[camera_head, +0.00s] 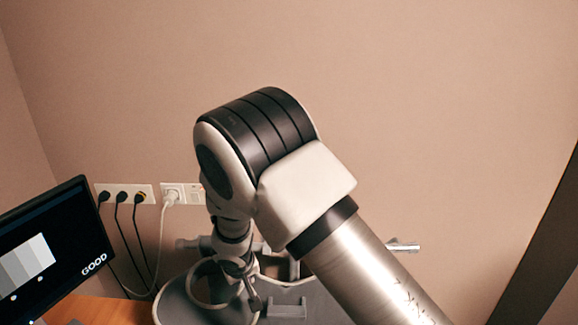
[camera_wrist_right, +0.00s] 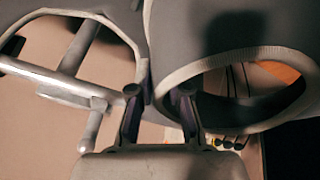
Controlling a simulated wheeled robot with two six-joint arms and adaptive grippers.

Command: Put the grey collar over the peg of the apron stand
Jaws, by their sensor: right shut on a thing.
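My right gripper (camera_head: 243,292) comes down behind my right forearm and wrist in the head view, which hide much of the scene. The grey collar (camera_head: 172,305) is a wide grey piece with a light-rimmed loop, at the lower left of the wrist. In the right wrist view the gripper (camera_wrist_right: 160,103) is shut on grey material where two light-rimmed openings meet; the collar shows there too (camera_wrist_right: 178,45). The apron stand's peg (camera_head: 405,246) seems to be the pale rod right of my arm. Metal stand parts (camera_wrist_right: 78,50) show through the left opening. My left gripper is out of view.
A dark monitor reading GOOD (camera_head: 50,250) stands at the left above a wooden desk (camera_head: 95,308). Wall sockets (camera_head: 125,193) with black and white cables are behind. The wall at upper right is bare. A dark post (camera_head: 540,245) is at the right edge.

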